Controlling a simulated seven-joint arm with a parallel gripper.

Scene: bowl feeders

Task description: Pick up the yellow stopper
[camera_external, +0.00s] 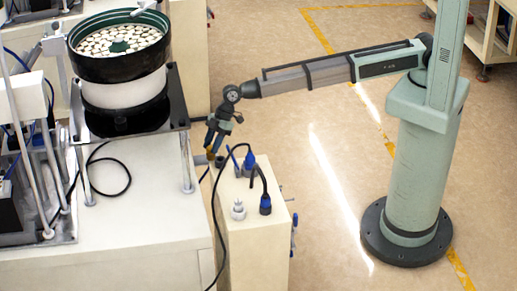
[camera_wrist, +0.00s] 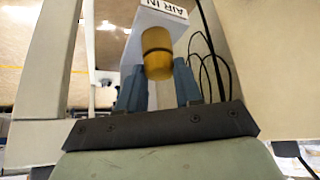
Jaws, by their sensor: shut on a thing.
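The yellow stopper (camera_wrist: 157,52) is a rounded amber cylinder in the wrist view, between the two blue fingers of my gripper (camera_wrist: 158,85). In the external view, my gripper (camera_external: 212,140) points down at the back left corner of the cream box. The stopper (camera_external: 210,153) shows there as a small amber spot at the fingertips. My gripper is shut on it. I cannot tell whether the stopper still touches the box top.
The cream box (camera_external: 257,240) carries blue plugs (camera_external: 265,204) with black cables and a white fitting (camera_external: 238,210). A bowl feeder (camera_external: 120,60) full of pale parts stands on a platform at the left. Open floor (camera_external: 320,180) lies to the right.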

